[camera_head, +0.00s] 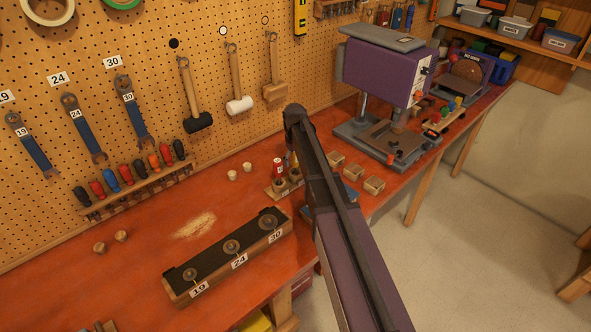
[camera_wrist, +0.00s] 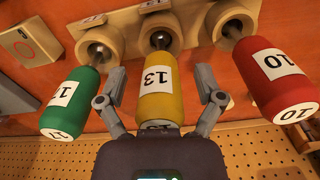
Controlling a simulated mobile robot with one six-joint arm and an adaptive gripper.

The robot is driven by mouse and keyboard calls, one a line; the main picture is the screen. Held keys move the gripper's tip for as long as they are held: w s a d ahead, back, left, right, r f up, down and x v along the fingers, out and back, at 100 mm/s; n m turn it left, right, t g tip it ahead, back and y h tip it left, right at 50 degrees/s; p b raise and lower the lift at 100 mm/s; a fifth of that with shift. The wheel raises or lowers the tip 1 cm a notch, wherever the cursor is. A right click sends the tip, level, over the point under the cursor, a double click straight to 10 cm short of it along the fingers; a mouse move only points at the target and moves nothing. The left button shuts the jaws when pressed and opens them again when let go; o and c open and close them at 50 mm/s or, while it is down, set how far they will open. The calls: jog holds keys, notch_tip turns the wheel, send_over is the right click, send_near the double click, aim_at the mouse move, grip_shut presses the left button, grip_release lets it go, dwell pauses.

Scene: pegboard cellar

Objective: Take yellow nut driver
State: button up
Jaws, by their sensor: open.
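The yellow nut driver (camera_wrist: 158,92), labelled 13, stands in the middle socket of a wooden rack (camera_wrist: 120,22) in the wrist view. My gripper (camera_wrist: 161,80) is open, with one finger on each side of the yellow handle and visible gaps to it. A green nut driver (camera_wrist: 72,100) is on the left, and a red nut driver (camera_wrist: 280,80), labelled 10, is on the right. In the head view, the red driver (camera_head: 278,167) and a sliver of the yellow one (camera_head: 294,159) show beside my arm, which hides the gripper and the green driver.
A wooden block with numbered posts (camera_head: 228,258) lies in front of the rack on the red bench (camera_head: 130,277). Small wooden boxes (camera_head: 353,172) and a purple drill press (camera_head: 385,75) stand to the right. The pegboard (camera_head: 150,60) rises behind with hung tools.

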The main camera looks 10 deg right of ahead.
dwell(0.4)
grip_shut()
jog(key=shift+r, duration=0.1)
notch_tip(320, 180, up, 10)
jog(key=p, duration=1)
dwell(0.3)
dwell(0.5)
jog(key=c, duration=0.9)
grip_release()
grip_shut()
